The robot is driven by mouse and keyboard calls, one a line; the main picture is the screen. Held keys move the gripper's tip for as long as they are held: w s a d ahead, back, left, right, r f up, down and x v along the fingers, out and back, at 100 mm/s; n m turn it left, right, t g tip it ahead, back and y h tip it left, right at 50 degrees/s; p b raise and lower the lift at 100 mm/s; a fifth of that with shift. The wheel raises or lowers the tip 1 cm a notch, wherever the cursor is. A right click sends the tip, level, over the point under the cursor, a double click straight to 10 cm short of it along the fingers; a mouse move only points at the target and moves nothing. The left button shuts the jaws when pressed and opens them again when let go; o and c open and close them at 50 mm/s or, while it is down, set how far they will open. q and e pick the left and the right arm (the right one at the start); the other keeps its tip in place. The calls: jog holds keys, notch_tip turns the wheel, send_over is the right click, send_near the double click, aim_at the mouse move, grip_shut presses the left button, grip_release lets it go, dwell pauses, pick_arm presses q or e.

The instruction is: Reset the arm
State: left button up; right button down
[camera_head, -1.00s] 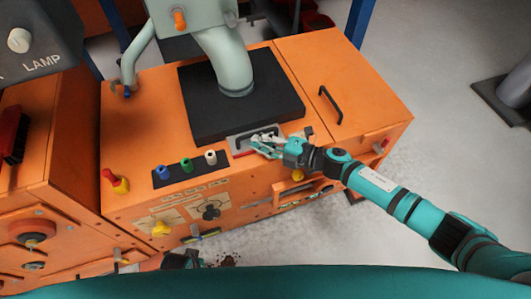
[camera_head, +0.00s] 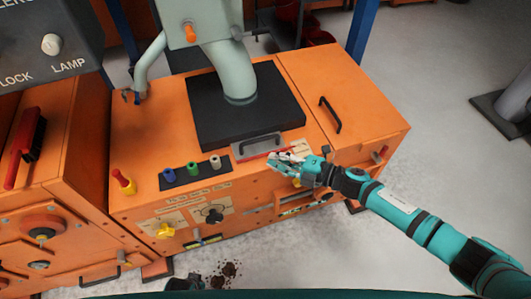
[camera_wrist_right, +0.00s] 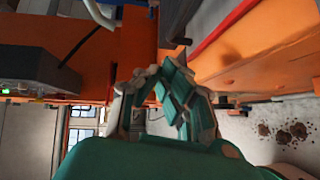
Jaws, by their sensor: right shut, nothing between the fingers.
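My right gripper (camera_head: 280,163) is shut and empty. It is at the front edge of the orange machine (camera_head: 245,190), just in front and to the right of a grey plate with a handle (camera_head: 259,146). The handle looks free of the fingers. In the right wrist view the closed fingers (camera_wrist_right: 165,82) show near orange panels, with nothing between them. My right arm stretches in from the lower right.
A black square plate with a pale green pipe (camera_head: 237,82) stands on the machine top. A black handle (camera_head: 330,114) is on the right lid. Blue, green and white knobs (camera_head: 192,168) line the front left. Dark debris (camera_head: 223,274) lies below.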

jog(key=f+v, duration=0.1)
jog(key=v, duration=0.5)
jog(key=shift+d+r, duration=0.3)
jog(key=shift+d, duration=0.05)
